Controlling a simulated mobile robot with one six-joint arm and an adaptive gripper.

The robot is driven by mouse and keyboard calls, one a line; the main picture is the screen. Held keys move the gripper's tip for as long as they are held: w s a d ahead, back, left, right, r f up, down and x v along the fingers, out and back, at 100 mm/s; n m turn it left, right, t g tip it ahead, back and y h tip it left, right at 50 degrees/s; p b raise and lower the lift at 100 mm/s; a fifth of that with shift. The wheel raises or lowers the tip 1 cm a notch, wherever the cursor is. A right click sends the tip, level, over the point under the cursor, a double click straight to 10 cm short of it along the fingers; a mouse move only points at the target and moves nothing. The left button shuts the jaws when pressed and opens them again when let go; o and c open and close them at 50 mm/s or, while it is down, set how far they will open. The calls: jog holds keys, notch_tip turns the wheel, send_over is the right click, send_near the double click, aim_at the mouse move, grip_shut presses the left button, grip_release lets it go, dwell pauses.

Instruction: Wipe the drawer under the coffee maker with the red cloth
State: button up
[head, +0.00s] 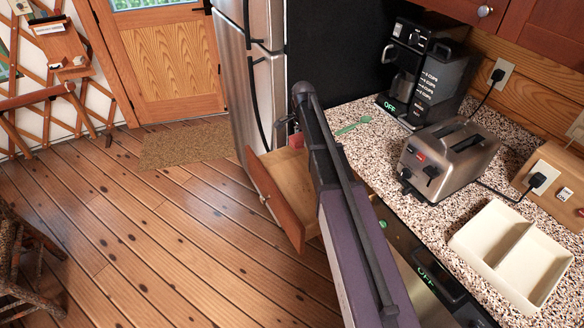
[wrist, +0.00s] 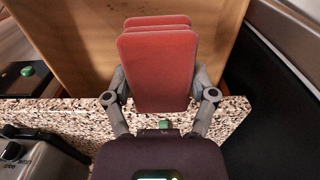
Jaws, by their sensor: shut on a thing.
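The drawer (head: 285,190) below the counter is pulled out, with a reddish-brown front and a pale wooden inside. The coffee maker (head: 428,72) stands at the back of the counter. In the wrist view my gripper (wrist: 160,85) is shut on the red cloth (wrist: 158,70), which looks like stacked flat red layers. The drawer's wooden inside (wrist: 85,45) lies behind the cloth in that view; I cannot tell whether they touch. In the head view my arm hides most of the gripper and part of the drawer.
The speckled counter (head: 385,160) holds a toaster (head: 447,157), a green spoon (head: 352,125) and a two-part white tray (head: 512,255). The steel fridge (head: 267,95) stands close beside the drawer. The wooden floor (head: 150,235) in front is clear; a dark wooden chair (head: 25,260) is at the left.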

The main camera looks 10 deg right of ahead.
jog(key=b, duration=1)
send_near(297, 183)
jog(key=w, duration=0.2)
jog(key=w+a+r, duration=0.1)
jog(key=shift+w+a, duration=0.1)
jog(key=shift+f, duration=0.1)
jog(key=shift+f+b, duration=2.85)
jog(key=shift+b, duration=0.2)
jog(key=shift+f+b, duration=1.05)
jog(key=shift+s+d+r, duration=0.1)
jog(key=shift+s+d, duration=0.15)
jog(key=shift+s, duration=0.55)
jog(key=shift+s+d+r, duration=0.1)
jog(key=shift+s+d, duration=0.1)
jog(key=shift+s, duration=0.55)
jog(key=shift+s+f, duration=0.1)
jog(key=shift+s, duration=0.05)
